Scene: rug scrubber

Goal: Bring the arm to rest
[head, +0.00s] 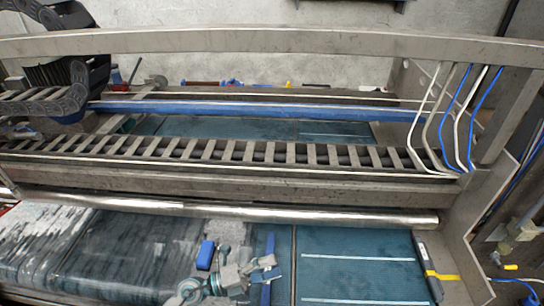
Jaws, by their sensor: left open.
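My left gripper (274,268) shows at the bottom centre of the head view, over the teal bed of the machine. Its two fingers point right and stand apart, with nothing seen between them. The fingers overlap a narrow blue strip (269,245) in the picture; I cannot tell if they touch it. A small blue block (205,254) shows just left of the gripper; what it is part of is unclear. My right gripper is not in view.
A grey patterned rug (45,240) lies at lower left. A shiny metal roller (230,210) and a slatted metal frame (250,152) span the machine beyond the gripper. A dark tool with a yellow band (428,268) is at the right. The teal panel (350,245) between is clear.

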